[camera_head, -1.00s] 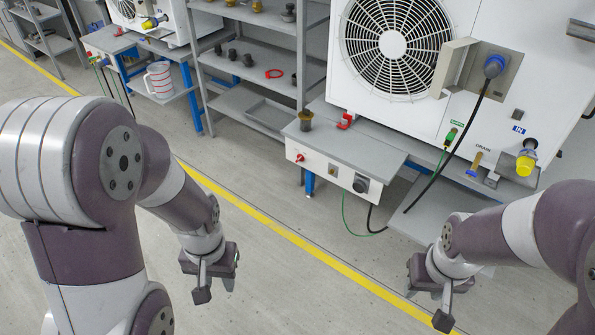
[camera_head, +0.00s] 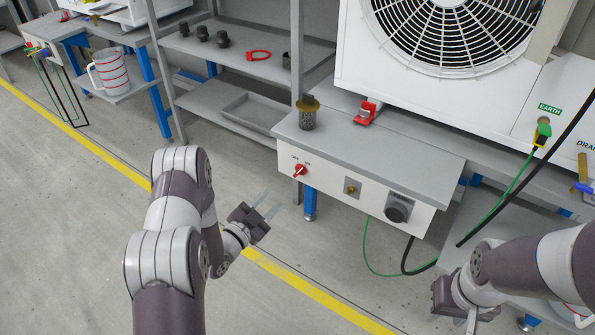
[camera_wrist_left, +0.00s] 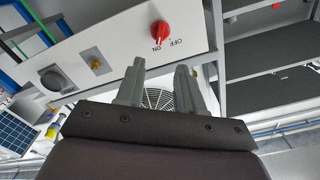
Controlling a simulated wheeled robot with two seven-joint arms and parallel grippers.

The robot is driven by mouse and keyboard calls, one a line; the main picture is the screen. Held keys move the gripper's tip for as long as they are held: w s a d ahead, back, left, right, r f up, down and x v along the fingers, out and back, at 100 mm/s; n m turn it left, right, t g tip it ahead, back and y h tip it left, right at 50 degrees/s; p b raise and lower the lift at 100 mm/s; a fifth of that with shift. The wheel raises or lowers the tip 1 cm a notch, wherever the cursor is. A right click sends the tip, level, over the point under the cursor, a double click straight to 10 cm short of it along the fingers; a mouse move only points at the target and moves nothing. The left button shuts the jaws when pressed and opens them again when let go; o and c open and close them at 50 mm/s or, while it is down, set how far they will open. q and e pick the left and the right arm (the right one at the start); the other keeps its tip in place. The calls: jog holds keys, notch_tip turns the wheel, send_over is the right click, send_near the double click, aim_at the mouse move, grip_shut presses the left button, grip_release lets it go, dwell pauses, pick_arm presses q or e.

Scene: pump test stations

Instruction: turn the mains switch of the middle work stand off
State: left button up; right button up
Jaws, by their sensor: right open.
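The mains switch is a red rotary knob (camera_head: 299,171) at the left end of the middle work stand's white front panel (camera_head: 330,188). In the left wrist view the red knob (camera_wrist_left: 160,29) shows upside down with OFF and ON marks beside it; its narrow end appears to point to ON. My left gripper (camera_head: 267,205) is open and empty, in front of the panel and left of and below the knob, not touching it. Its two spread fingers also show in the left wrist view (camera_wrist_left: 157,88). My right gripper (camera_head: 466,318) is open, low at the right, partly cut off.
The panel also has a small brass fitting (camera_head: 351,188) and a dark round socket (camera_head: 397,209). A brass-and-dark part (camera_head: 308,113) and a red clamp-like part (camera_head: 367,112) stand on top. Green and black cables hang at the right. A shelf (camera_head: 240,108) stands behind; floor is clear left.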

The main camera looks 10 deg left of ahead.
aim_at(297, 174)
pick_arm(q)
jog(key=b+x, duration=0.1)
jog(key=x, duration=0.2)
jog(key=b+x, duration=0.1)
jog(key=x, duration=0.3)
jog(key=b+x, duration=0.2)
jog(key=x, duration=0.2)
jog(key=shift+w+f, duration=0.1)
jog(key=shift+f, duration=0.25)
jog(key=shift+w+d+r, duration=0.15)
jog(key=shift+w, duration=0.3)
grip_shut()
